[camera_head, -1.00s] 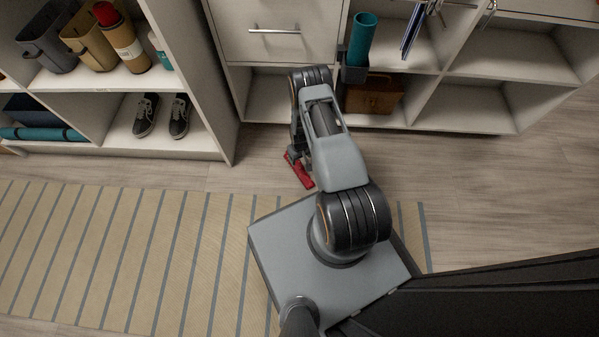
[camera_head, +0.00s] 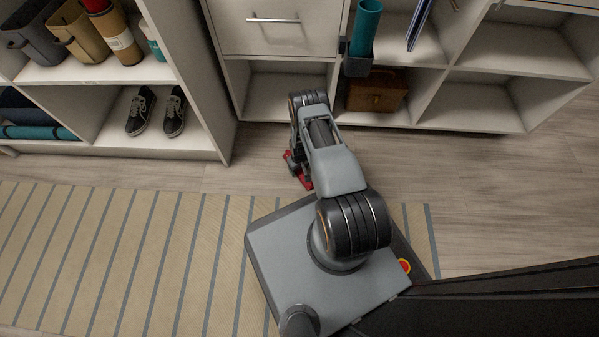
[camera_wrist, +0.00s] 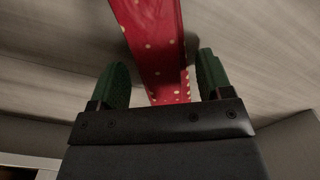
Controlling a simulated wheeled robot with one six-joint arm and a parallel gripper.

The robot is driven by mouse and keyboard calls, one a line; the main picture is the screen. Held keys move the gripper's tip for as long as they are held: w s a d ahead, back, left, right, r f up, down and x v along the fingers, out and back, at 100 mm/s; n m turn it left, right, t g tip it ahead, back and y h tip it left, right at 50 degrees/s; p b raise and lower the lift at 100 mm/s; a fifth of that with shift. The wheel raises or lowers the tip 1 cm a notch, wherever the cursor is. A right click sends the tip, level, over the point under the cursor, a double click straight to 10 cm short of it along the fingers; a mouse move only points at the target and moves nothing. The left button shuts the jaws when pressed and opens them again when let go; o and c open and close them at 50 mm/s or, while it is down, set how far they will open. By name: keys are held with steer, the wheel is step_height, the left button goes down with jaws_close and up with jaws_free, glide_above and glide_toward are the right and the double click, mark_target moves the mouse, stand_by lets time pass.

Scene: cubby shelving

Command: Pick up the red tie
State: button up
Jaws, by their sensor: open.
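The red tie (camera_wrist: 155,45) with pale dots lies on the wooden floor. In the wrist view it runs from the top edge down between the two green fingers of my gripper (camera_wrist: 160,85). The fingers are apart, one on each side of the tie, with gaps between them and its edges. The tie's near end is hidden behind the gripper body. In the head view only part of the red tie (camera_head: 304,178) shows beside my arm, and my arm hides most of the gripper.
Cubby shelving stands close beyond my arm, with a brown box (camera_head: 377,92) and a teal cylinder (camera_head: 365,28) in it. Black shoes (camera_head: 155,112) sit in the left unit. A striped rug (camera_head: 120,260) lies at left. Floor (camera_head: 480,190) at right is clear.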

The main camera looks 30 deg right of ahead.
steer(key=shift+f, duration=0.15)
steer(key=c, duration=1.1)
